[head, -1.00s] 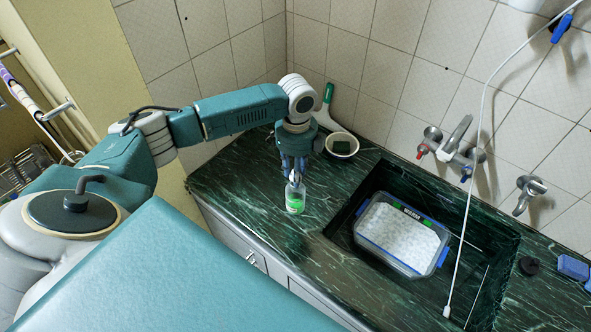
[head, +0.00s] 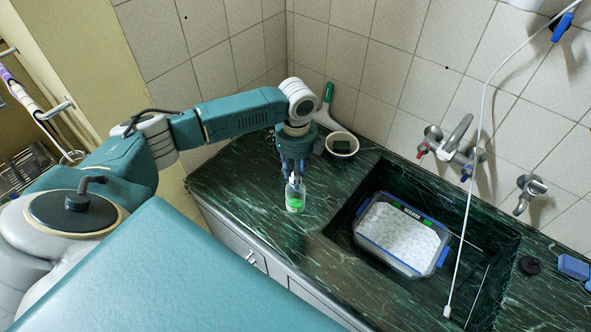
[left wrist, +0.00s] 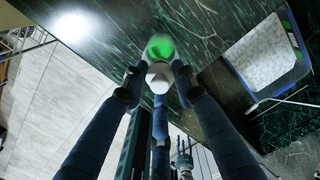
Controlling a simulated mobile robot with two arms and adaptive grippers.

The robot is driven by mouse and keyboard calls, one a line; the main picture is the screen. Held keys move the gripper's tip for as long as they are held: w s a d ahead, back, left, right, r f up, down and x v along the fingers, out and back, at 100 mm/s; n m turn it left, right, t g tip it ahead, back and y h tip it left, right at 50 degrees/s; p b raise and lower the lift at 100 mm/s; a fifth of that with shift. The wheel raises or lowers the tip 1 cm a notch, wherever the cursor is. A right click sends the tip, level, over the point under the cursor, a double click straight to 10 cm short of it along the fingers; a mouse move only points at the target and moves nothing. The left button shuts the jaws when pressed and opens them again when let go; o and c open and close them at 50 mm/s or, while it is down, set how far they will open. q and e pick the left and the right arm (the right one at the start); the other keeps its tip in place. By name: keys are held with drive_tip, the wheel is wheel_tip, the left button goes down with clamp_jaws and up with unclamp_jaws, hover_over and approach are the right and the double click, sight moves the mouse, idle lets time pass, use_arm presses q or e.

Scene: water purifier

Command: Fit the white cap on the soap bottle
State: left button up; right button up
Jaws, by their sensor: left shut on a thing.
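The soap bottle (head: 295,202) stands upright on the dark green counter, clear with green contents and a green label. My left gripper (head: 294,180) points down right above it. In the left wrist view, the left gripper's fingertips (left wrist: 158,75) are shut on the white cap (left wrist: 159,84). The cap lines up with the bottle (left wrist: 160,48), whose green body shows beyond it. In the head view the cap is small and partly hidden by the fingers. I cannot tell whether it is seated on the neck or just above it.
A bowl with a dark sponge (head: 342,145) and a green-handled brush (head: 327,94) stand behind the gripper. The sink holds a clear blue-edged container (head: 402,234). A white hose (head: 467,215) hangs over the sink. The counter around the bottle is clear.

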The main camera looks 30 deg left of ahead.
use_arm(q)
drive_tip(key=shift+f, duration=0.55)
drive_tip(key=o, duration=0.8)
wheel_tip(320, 180, up, 12)
drive_tip(key=shift+d, duration=0.1)
